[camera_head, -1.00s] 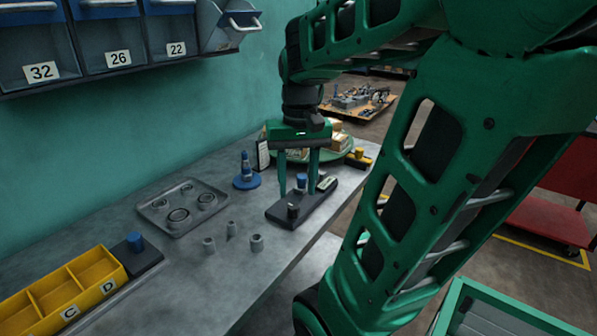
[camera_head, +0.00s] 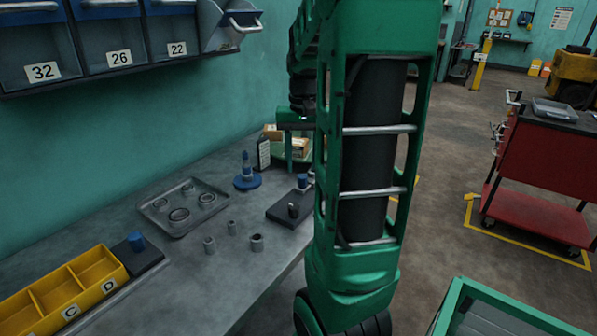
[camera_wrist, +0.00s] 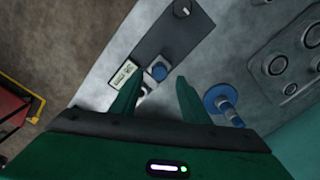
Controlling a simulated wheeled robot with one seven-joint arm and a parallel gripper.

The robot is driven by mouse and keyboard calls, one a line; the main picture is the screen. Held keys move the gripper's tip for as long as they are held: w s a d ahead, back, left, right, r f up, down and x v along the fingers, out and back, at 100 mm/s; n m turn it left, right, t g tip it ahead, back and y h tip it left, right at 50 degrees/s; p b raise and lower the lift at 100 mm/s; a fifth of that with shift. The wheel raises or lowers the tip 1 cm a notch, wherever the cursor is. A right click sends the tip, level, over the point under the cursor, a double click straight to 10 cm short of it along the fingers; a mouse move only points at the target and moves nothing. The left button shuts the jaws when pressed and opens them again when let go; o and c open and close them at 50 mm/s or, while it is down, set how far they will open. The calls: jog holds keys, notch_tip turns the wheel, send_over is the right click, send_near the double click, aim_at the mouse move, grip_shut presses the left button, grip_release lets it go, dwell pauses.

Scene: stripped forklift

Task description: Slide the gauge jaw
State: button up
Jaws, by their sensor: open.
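The gauge is a dark flat base (camera_head: 285,215) on the bench, with a black post (camera_head: 293,210) at its near end and a blue-topped jaw block (camera_head: 302,182) at its far end. In the wrist view the base (camera_wrist: 175,38) runs toward my gripper, with the blue jaw knob (camera_wrist: 159,72) and a small display (camera_wrist: 124,75) beside it. My gripper (camera_wrist: 158,80) is open, its fingers pointing toward the gauge on either side of the blue knob's line. No contact shows. In the head view my arm hides part of my gripper and the gauge's right end.
A blue stand (camera_head: 247,175) is left of the gauge. Boxes (camera_head: 300,147) stand behind. A red cart (camera_head: 540,170) is right on the floor.

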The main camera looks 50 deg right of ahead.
aim_at(305, 181)
jog(key=shift+f, duration=1.45)
